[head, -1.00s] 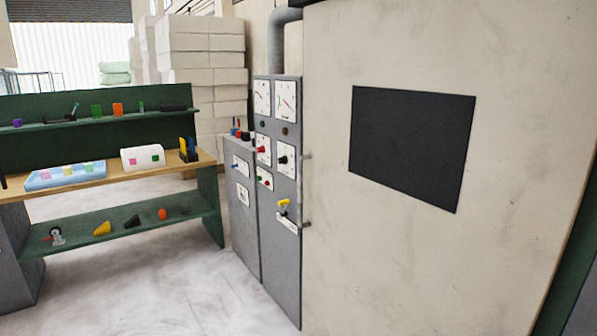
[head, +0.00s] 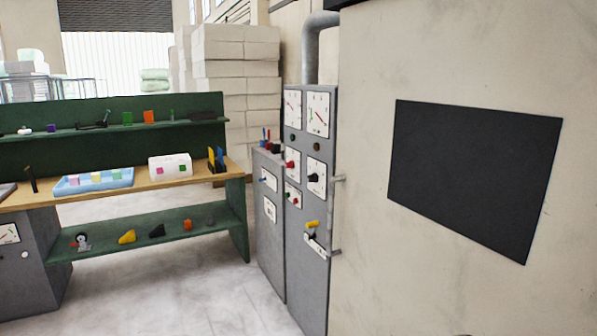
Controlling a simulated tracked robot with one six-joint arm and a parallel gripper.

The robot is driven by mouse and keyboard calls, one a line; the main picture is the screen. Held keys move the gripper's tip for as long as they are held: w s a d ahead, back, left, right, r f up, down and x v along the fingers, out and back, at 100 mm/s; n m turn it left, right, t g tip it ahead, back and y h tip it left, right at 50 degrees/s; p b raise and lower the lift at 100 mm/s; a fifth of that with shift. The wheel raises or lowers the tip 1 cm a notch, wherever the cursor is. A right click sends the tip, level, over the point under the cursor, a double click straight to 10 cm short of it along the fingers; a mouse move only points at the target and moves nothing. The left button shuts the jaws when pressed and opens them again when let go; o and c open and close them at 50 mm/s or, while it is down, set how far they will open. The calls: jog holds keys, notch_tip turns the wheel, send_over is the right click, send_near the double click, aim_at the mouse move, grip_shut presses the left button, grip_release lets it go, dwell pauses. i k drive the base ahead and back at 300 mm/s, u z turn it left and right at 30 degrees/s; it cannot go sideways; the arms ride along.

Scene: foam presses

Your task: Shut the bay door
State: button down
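A dark grey slatted roller shutter (head: 115,17), which looks like the bay door, hangs across the top of the bright opening (head: 105,62) in the far back wall at the upper left. The lower part of the opening is uncovered, with a pale ribbed surface beyond it. Shelving and stacks hide its bottom edge. I cannot tell which control, if any, belongs to the shutter. My gripper is not in view.
A large cream panel (head: 370,240) with a black rectangle fills the right side, close to me. A green workbench (head: 245,215) with small objects on its shelves stands at left. White block stacks (head: 235,70) stand behind. Pale floor (head: 180,295) is clear between bench and cabinet.

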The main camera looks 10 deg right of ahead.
aim_at(465, 178)
jog(key=u, duration=0.5)
jog(key=i, duration=3.35)
jog(key=z, duration=0.25)
